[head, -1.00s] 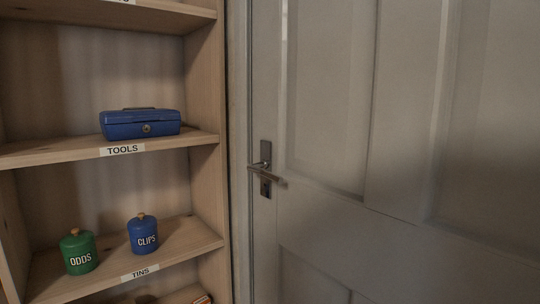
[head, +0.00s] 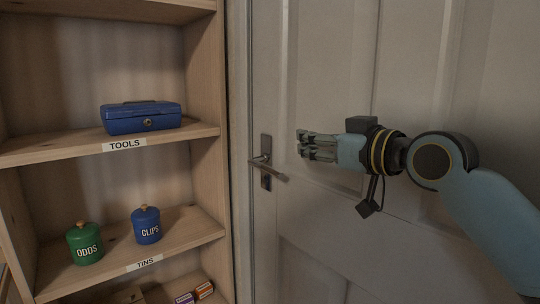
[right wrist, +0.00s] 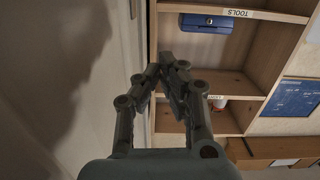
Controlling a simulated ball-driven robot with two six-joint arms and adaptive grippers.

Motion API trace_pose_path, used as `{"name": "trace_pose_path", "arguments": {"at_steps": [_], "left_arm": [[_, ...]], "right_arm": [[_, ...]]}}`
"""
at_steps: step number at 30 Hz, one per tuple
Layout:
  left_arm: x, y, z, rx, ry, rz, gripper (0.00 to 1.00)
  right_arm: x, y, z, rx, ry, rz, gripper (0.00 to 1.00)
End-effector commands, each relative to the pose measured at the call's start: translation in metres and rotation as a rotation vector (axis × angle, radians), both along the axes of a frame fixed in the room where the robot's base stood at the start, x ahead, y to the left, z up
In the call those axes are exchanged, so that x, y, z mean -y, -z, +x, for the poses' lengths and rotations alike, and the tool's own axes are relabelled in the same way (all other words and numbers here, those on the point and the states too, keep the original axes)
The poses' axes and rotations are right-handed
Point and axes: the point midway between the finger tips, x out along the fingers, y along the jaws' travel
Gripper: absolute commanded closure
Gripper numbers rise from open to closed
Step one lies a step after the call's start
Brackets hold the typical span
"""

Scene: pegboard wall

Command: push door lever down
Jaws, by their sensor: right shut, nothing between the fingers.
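The door lever (head: 269,169) is a metal handle on a dark backplate near the left edge of the pale panelled door (head: 330,215). It sticks out to the right and dips slightly in the picture. My right gripper (head: 300,145) shows in front of the door, just right of the lever and a little higher in the picture. Its fingers are shut and empty, with a visible gap to the lever. In the right wrist view the fingertips of the gripper (right wrist: 170,62) come together; I cannot clearly make out the lever there. My left gripper is not in view.
A wooden shelf unit (head: 207,90) stands left of the door. It holds a blue toolbox (head: 142,118), a green tin (head: 85,244), a blue tin (head: 146,226) and small boxes lower down. The space before the door's upper panels is clear apart from my arm.

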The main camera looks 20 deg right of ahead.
Motion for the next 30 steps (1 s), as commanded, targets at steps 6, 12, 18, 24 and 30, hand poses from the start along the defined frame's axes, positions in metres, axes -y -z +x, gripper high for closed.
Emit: {"name": "trace_pose_path", "arguments": {"at_steps": [6, 12, 18, 24, 30], "left_arm": [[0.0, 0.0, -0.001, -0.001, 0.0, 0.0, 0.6], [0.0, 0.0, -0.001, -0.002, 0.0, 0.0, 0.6], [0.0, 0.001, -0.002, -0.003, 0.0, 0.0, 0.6], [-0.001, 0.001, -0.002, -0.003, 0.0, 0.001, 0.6], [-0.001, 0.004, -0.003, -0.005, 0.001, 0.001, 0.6]], "right_arm": [[0.0, -0.002, 0.0, 0.005, -0.001, 0.001, 1.0], [-0.001, -0.002, 0.005, 0.004, 0.0, 0.003, 1.0], [-0.011, 0.001, 0.032, 0.005, 0.0, 0.008, 1.0], [-0.026, 0.004, 0.073, 0.004, -0.002, 0.008, 1.0], [-0.032, 0.024, 0.097, -0.001, -0.001, 0.001, 1.0]]}}
